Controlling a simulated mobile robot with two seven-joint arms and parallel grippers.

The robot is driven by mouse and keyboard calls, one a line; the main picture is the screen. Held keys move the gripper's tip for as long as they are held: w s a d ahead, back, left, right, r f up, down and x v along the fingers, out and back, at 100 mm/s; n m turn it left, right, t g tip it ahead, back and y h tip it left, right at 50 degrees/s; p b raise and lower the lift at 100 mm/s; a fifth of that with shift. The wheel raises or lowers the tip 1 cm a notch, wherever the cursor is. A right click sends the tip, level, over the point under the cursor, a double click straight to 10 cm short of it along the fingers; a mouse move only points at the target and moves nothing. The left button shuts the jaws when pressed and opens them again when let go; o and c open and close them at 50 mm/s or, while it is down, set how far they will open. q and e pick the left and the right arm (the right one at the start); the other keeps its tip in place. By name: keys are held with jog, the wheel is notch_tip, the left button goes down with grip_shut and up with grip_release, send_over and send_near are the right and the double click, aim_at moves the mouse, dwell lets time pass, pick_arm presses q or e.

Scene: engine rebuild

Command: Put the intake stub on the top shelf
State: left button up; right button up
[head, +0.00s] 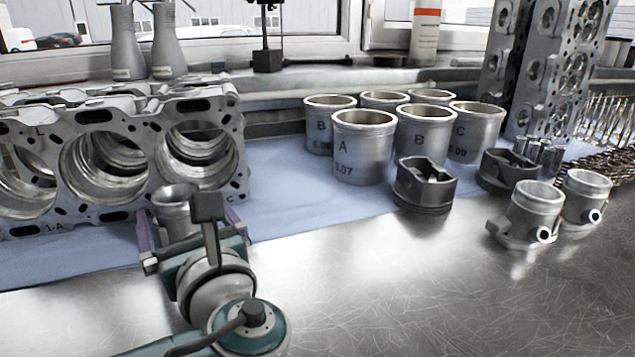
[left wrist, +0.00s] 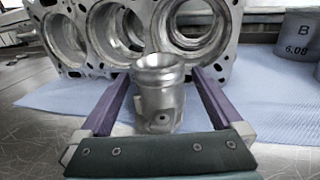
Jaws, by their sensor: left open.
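A short grey metal stub with a flared round mouth (head: 174,198), which looks like the intake stub, stands upright in front of the engine block. It also shows in the left wrist view (left wrist: 160,95), with a small dark hole low on its near side. My left gripper (head: 190,226) is open, its purple fingers on either side of the stub. In the left wrist view gaps show between the stub and both fingers (left wrist: 161,80). The stub's base is partly hidden by the gripper. The top shelf and my right gripper are not in view.
The engine block (head: 150,108) stands close behind the stub on a blue mat (head: 290,210). Several lettered cylinder liners (head: 363,150), two pistons (head: 425,183) and two ported metal fittings (head: 537,208) stand to the right. The metal bench front (head: 400,300) is clear.

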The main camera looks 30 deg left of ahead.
pick_arm(q)
jog(key=shift+x, duration=0.9)
jog(key=shift+c, duration=0.4)
grip_shut()
